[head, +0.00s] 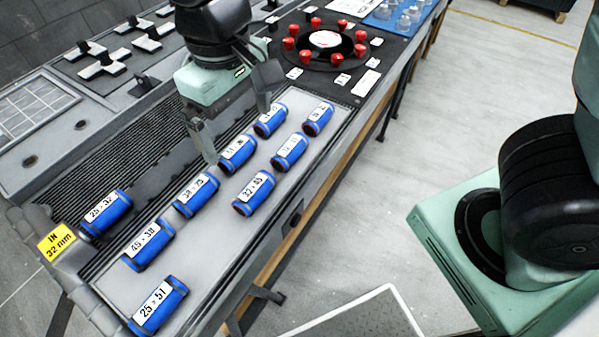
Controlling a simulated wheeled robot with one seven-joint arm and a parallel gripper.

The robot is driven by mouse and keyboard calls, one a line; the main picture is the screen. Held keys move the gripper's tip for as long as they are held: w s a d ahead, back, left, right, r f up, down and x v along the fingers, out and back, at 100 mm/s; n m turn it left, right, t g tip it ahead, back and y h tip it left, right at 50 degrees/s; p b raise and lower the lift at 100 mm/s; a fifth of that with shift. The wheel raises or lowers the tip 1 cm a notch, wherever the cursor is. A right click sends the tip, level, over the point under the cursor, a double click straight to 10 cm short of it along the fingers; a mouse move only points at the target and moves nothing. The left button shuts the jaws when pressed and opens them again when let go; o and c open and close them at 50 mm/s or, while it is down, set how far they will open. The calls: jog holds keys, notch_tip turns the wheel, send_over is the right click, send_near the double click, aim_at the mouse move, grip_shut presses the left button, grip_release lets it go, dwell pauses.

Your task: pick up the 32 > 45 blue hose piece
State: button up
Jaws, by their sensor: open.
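The blue hose piece labelled 32 > 45 (254,192) lies on the light grey tray (215,235), in the row nearer the walkway. Its white label faces up and a dark open end shows at the lower left. My gripper (238,134) is open and empty, with its fingers pointing down and spread wide. It is up and slightly left of that piece in the picture, over the back row. One finger shows in front of the tray near another blue piece (238,153). I cannot tell the exact height of the fingertips.
Other labelled blue pieces lie close by, including 38 > 25 (196,194), 45 > 38 (148,244), 25 > 51 (158,305) and one just above the target (289,152). A black round plate with red knobs (325,62) stands beyond.

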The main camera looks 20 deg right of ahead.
send_over(253, 187)
jog(key=f, duration=1.1)
jog(key=shift+w+d+f, duration=0.15)
jog(key=shift+w+f, duration=0.05)
jog(key=shift+s+f+p, duration=0.15)
jog(key=shift+f+p, duration=0.45)
jog(key=shift+f, duration=2.4)
jog(key=c, duration=0.9)
